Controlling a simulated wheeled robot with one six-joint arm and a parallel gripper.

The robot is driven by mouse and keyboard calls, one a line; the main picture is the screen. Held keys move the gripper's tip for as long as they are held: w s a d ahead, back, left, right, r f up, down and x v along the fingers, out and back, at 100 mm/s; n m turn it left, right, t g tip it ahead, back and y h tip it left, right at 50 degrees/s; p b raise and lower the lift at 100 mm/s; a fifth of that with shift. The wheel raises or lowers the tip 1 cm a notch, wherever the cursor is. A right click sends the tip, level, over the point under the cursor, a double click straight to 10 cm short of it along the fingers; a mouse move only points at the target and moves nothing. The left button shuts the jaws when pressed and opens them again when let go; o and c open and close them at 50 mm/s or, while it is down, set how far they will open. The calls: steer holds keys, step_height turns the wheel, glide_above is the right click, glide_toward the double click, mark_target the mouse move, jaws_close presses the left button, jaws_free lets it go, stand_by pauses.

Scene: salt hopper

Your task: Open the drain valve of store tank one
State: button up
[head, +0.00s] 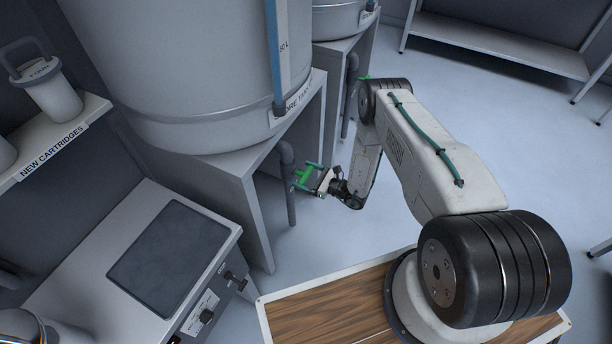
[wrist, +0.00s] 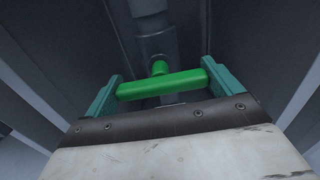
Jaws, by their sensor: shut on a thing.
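The large grey store tank (head: 190,70) stands on a grey stand at upper left of the head view, its label partly covered by the stand edge and angle. A dark drain pipe (head: 290,200) hangs below it; the pipe also shows in the wrist view (wrist: 150,22). The green valve handle (wrist: 162,84) is a bar on a short stem from the pipe, lying crosswise in the wrist view. My gripper (head: 306,178) is at the pipe, its teal fingers (wrist: 160,88) at the two ends of the bar, shut on it. The valve's inside is hidden.
A second tank (head: 338,20) on a stand is behind. A bench with a dark panel (head: 170,255) and knobs is at lower left. A shelf labelled NEW CARTRIDGES (head: 60,140) is at far left. Open floor (head: 480,120) lies to the right.

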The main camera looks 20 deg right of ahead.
steer(key=shift+n, duration=0.3)
steer(key=n, duration=0.8)
steer(key=shift+s+n, duration=0.1)
steer(key=shift+n, duration=0.2)
steer(key=n, duration=0.4)
steer(key=shift+f+n, duration=0.1)
steer(key=shift+n, duration=2.1)
steer(key=o, duration=0.7)
